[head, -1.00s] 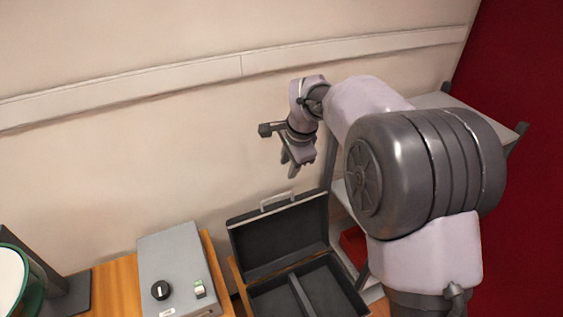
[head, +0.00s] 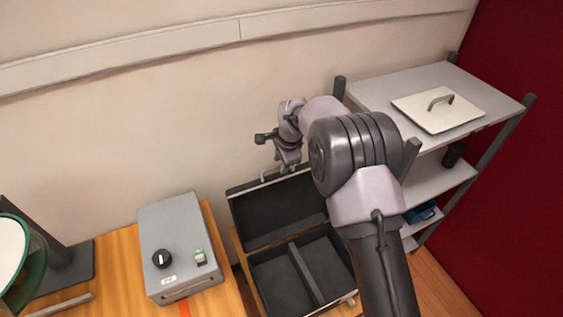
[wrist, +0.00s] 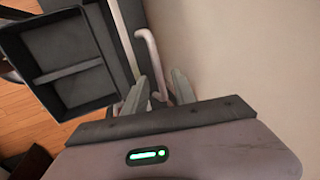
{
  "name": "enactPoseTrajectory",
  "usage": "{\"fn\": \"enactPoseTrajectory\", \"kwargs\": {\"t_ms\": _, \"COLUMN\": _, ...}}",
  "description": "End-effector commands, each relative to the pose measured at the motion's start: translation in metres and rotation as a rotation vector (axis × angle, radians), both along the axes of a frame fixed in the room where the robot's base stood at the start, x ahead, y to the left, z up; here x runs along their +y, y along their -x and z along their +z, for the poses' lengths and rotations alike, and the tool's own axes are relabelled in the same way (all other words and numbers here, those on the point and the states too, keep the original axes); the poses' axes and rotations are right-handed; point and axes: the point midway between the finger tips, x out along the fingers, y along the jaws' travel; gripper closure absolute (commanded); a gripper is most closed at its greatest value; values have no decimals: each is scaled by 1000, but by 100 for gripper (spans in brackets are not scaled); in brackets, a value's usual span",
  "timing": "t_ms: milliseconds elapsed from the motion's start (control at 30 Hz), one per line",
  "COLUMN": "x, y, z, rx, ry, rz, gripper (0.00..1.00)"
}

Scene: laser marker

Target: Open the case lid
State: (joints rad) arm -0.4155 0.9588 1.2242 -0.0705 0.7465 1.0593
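The dark case (head: 250,257) stands with its lid (head: 277,210) raised and its divided interior bare. A pale handle (head: 263,178) sits on the lid's top edge, partly hidden by my gripper. My gripper (head: 286,170) is at that edge, behind my arm. In the wrist view the case (wrist: 12,62) is at upper left, and the curved handle (wrist: 147,42) reaches down toward the space between my fingers (wrist: 160,88). The fingers look apart; I cannot tell whether they touch the handle.
A grey box (head: 178,235) with a black knob stands on the wooden table (head: 115,265) at left. The wall is close behind the case.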

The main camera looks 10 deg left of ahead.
Motion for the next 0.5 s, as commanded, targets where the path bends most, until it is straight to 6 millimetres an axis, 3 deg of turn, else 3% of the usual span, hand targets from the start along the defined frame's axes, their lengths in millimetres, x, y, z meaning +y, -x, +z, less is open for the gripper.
{"fn": "enactPoseTrajectory", "kwargs": {"t_ms": 133, "x": 0, "y": 0, "z": 0, "rx": 0, "ry": 0, "rz": 0, "gripper": 67}}
{"fn": "enactPoseTrajectory", "kwargs": {"t_ms": 300, "x": 0, "y": 0, "z": 0, "rx": 0, "ry": 0, "rz": 0, "gripper": 99}}
{"fn": "enactPoseTrajectory", "kwargs": {"t_ms": 500, "x": 0, "y": 0, "z": 0, "rx": 0, "ry": 0, "rz": 0, "gripper": 100}}
